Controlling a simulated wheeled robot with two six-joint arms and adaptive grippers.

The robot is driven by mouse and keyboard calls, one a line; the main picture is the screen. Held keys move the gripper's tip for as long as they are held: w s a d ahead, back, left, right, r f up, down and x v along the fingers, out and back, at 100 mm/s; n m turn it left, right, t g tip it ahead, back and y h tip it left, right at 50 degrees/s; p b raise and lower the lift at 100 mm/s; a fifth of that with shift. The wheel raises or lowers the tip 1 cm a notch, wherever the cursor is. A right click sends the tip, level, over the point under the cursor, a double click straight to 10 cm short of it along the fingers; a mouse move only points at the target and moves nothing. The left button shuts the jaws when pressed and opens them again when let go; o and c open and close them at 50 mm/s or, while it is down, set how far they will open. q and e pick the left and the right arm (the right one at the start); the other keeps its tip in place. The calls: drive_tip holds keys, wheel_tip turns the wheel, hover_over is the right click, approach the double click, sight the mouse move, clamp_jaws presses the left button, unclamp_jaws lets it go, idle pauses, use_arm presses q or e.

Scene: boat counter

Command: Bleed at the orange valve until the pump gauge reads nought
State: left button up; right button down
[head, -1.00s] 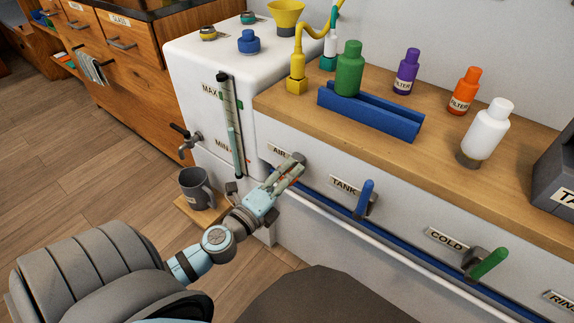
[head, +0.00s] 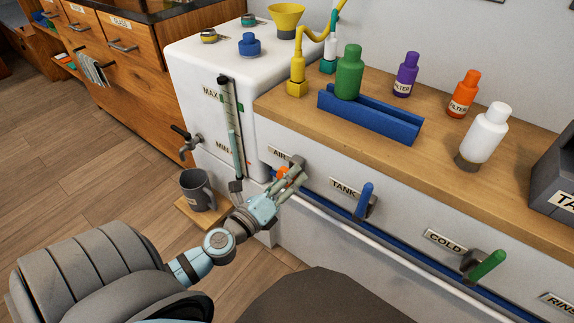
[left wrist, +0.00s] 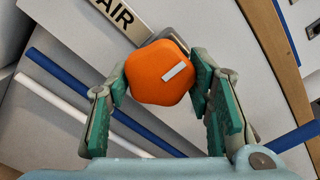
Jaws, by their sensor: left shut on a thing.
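The orange valve (head: 282,173) is under the AIR label on the front panel. In the left wrist view it is a many-sided orange knob (left wrist: 150,80) with a white mark tilted up to the right. My left gripper (head: 290,178) is shut on it, with a green-padded finger on each side. The knob's stem is hidden behind it. No dial I can name as the pump gauge shows; an upright sight tube (head: 231,125) marked MAX and MIN stands on the white tank. My right gripper is out of view.
A blue TANK lever (head: 365,199) and a green COLD lever (head: 487,265) stick out to the right. A white rail (head: 370,252) runs below. A grey mug (head: 196,189) stands on a small wooden shelf at left. Bottles and a blue trough (head: 371,114) are on the counter.

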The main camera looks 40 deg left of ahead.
use_arm(q)
drive_tip(key=shift+f, duration=0.15)
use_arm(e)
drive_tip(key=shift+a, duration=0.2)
use_arm(q)
drive_tip(key=o, duration=1.1)
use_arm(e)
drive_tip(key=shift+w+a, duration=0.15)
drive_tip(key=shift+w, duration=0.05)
use_arm(q)
drive_tip(key=shift+o, duration=0.2)
drive_tip(key=shift+s, duration=0.1)
drive_tip(key=s, duration=1.2)
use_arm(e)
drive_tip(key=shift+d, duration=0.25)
use_arm(q)
drive_tip(key=shift+d, duration=0.15)
